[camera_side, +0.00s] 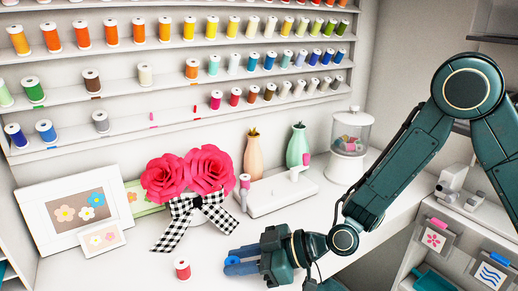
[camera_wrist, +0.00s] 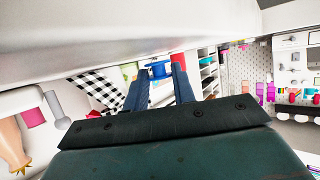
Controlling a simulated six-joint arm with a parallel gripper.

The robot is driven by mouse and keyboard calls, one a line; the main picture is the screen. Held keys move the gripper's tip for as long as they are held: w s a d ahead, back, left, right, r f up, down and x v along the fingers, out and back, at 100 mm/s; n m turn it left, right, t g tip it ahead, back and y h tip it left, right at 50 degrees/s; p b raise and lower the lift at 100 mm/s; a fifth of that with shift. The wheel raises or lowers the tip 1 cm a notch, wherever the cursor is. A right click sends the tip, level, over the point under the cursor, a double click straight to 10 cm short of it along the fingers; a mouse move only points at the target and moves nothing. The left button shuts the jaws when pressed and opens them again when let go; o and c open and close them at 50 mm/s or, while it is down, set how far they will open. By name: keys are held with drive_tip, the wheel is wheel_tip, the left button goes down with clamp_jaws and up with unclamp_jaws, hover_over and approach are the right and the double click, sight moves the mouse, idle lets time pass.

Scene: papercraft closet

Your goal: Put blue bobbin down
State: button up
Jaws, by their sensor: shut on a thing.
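The blue bobbin (camera_side: 231,261) is at the tips of my gripper (camera_side: 238,262), low over the white desk, in the side view. It also shows in the wrist view (camera_wrist: 158,69), between the ends of the two dark fingers (camera_wrist: 160,85). My gripper is shut on it. The fingers hide part of the bobbin, and I cannot tell whether it touches the desk. A red bobbin (camera_side: 182,268) stands upright on the desk to the left of my gripper.
Picture frames (camera_side: 75,205) lean at left. Bobbin shelves (camera_side: 130,125) line the wall. Bare desk (camera_side: 120,270) lies left of the red bobbin.

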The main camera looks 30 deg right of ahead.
drive_tip(key=shift+f, duration=0.35)
drive_tip(key=shift+f, duration=0.1)
drive_tip(key=o, duration=0.9)
drive_tip(key=shift+o, duration=0.2)
drive_tip(key=shift+d+r, duration=0.15)
drive_tip(key=shift+r, duration=0.05)
drive_tip(key=shift+v, duration=3.65)
drive_tip(key=shift+f, duration=0.1)
drive_tip(key=shift+s, duration=0.1)
